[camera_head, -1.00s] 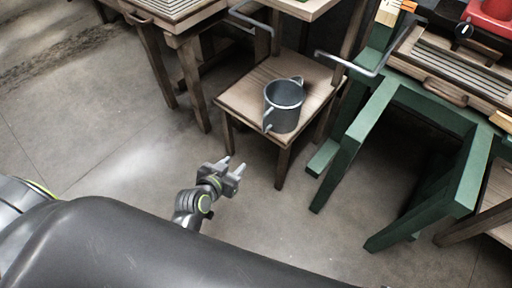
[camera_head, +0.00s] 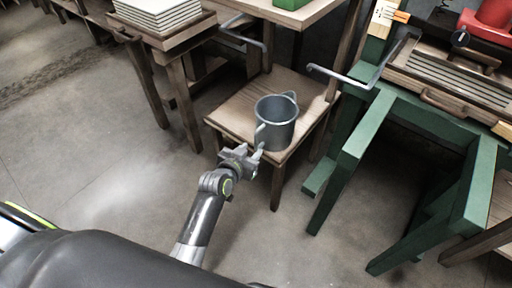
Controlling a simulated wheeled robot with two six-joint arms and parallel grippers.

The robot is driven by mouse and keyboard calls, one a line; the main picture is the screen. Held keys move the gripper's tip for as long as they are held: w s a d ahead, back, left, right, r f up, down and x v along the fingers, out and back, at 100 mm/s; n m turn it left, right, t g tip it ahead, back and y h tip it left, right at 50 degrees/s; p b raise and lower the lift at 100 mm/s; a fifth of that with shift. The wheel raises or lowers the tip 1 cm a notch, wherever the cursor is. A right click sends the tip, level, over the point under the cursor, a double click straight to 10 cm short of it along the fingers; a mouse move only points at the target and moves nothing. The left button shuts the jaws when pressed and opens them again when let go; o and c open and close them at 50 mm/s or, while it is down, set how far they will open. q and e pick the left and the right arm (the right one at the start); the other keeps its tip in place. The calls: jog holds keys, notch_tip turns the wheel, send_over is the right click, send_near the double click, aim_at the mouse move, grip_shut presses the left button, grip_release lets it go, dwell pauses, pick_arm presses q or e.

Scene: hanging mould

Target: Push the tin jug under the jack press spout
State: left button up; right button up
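The tin jug (camera_head: 277,124) is a grey metal pot with handles, standing upright near the front corner of a low wooden stool shelf (camera_head: 238,117). My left gripper (camera_head: 253,158) is at the front edge of that shelf, just below and left of the jug. Its fingers look apart and nothing shows between them. One fingertip is close to the jug's front handle; I cannot tell if they touch. My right gripper is not in view. I cannot make out the press spout for sure; grey bent bars (camera_head: 362,82) stand out to the right above the shelf.
A green frame stand (camera_head: 348,158) is at the right, with a slatted wooden tray (camera_head: 448,88) and red item (camera_head: 489,20) on top. A wooden table with stacked white slabs (camera_head: 158,14) is at the back left. Open floor lies at the left.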

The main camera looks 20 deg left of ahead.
aim_at(256, 148)
pick_arm(q)
jog(key=shift+b+x, duration=0.5)
jog(key=shift+x, duration=2.05)
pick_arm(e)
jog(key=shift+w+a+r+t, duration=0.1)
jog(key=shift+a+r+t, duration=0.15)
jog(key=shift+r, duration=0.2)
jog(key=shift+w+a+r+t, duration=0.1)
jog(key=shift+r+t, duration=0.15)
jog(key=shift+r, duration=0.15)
pick_arm(q)
grip_shut()
